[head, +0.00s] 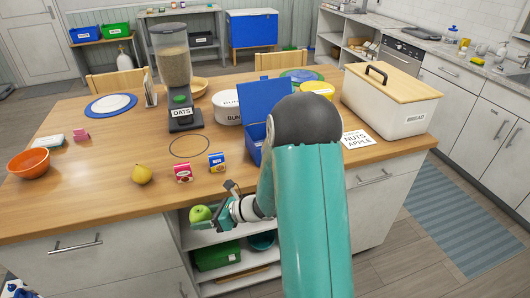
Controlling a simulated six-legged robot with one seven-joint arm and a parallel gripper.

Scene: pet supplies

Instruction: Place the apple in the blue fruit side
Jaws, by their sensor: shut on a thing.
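A green apple (200,214) is held between the fingers of my gripper (206,218), in front of the counter's near edge, above the open shelves. My gripper is shut on it. A blue box with a raised lid (262,99) stands on the counter near the middle, partly hidden behind my arm. Its inside cannot be seen well. A white card (359,140) reading "NUTS APPLE" lies to the right of the box.
On the wooden counter (95,190) are a yellow fruit (142,174), two small cartons, an oats dispenser (174,65), an orange bowl (30,163) and a bread bin (390,103). A dark ring marks the counter left of the box. The front left counter is mostly clear.

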